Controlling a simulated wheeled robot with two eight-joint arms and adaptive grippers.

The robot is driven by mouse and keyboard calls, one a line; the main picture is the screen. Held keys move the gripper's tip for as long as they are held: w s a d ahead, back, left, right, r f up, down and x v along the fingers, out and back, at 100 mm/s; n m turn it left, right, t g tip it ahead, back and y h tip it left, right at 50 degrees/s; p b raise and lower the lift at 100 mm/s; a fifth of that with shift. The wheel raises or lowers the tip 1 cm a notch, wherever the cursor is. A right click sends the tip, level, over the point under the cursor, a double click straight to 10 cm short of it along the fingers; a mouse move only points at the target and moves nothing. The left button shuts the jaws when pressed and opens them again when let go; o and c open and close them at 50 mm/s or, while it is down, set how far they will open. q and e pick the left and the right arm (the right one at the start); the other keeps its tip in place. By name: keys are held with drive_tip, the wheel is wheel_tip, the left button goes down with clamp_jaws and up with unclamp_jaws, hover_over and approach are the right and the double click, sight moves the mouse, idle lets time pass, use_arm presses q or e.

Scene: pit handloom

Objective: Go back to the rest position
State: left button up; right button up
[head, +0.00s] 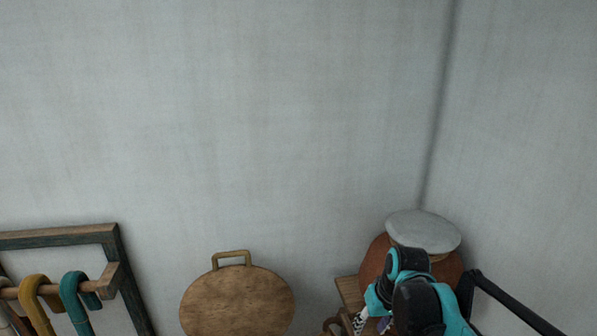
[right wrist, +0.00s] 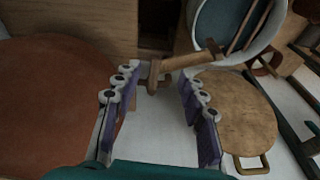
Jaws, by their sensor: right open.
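My right gripper (right wrist: 155,82) is open in the right wrist view, with its two purple-padded fingers apart. No object is held between them. A wooden handle or peg (right wrist: 183,62) lies just beyond the fingertips; I cannot tell whether they touch it. In the head view my right gripper (head: 370,322) shows only in part at the bottom right, below my teal and black arm, in front of a brown clay pot (head: 374,262). My left gripper is in neither view.
A pale lid (head: 424,231) tops the pot in the wall corner. A round wooden lid with a handle (head: 238,302) leans near the wall. A rack frame (head: 128,278) with yarn hanks (head: 38,302) stands at left. The upper wall is bare.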

drive_tip(key=s+f+m+t+h+b, duration=0.1)
drive_tip(key=s+f+t+b, duration=0.3)
drive_tip(key=s+f+b, duration=0.3)
drive_tip(key=s+f, duration=0.3)
drive_tip(key=s, duration=0.4)
drive_tip(key=shift+s+d+f+t, duration=0.15)
drive_tip(key=shift+s+f+t, duration=0.1)
drive_tip(key=shift+s+t, duration=0.05)
